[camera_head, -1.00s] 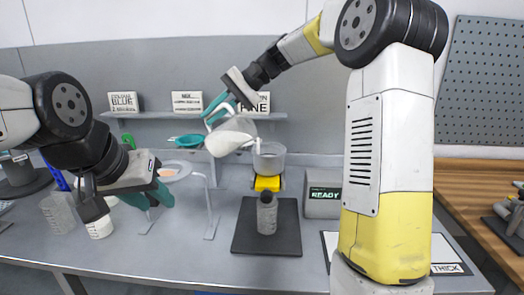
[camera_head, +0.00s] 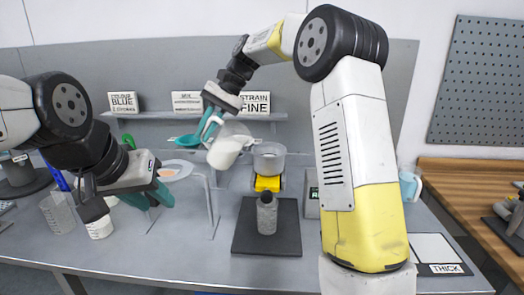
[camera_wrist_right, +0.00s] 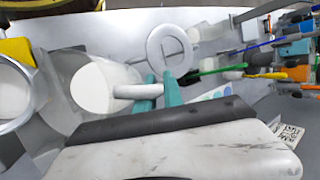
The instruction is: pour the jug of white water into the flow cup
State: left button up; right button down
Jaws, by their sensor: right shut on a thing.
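The clear jug (camera_head: 225,152) holds white liquid, which also shows in the right wrist view (camera_wrist_right: 93,88). My right gripper (camera_head: 209,128) is shut on the jug's handle (camera_wrist_right: 138,91). My left gripper (camera_head: 150,197) hangs at the left over the bench; its finger gap is unclear.
Clear beakers (camera_head: 58,213) stand at the left. A shelf with signs (camera_head: 255,102) runs behind.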

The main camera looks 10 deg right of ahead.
jog(key=shift+w+a+f+h, duration=0.15)
jog(key=shift+a+f+h, duration=0.15)
jog(key=shift+a+f, duration=0.1)
jog(key=shift+w+a+f+m+g+h, duration=0.35)
jog(key=shift+a+f+g+h, duration=0.3)
jog(key=shift+h, duration=0.5)
jog(key=shift+w+a+f+m+g+h, duration=0.25)
jog(key=shift+w+a+f+g+h, duration=0.35)
jog(key=shift+h, duration=0.55)
jog(key=shift+s+a+r, duration=0.1)
jog(key=shift+s+r, duration=0.05)
jog(key=shift+s, duration=0.05)
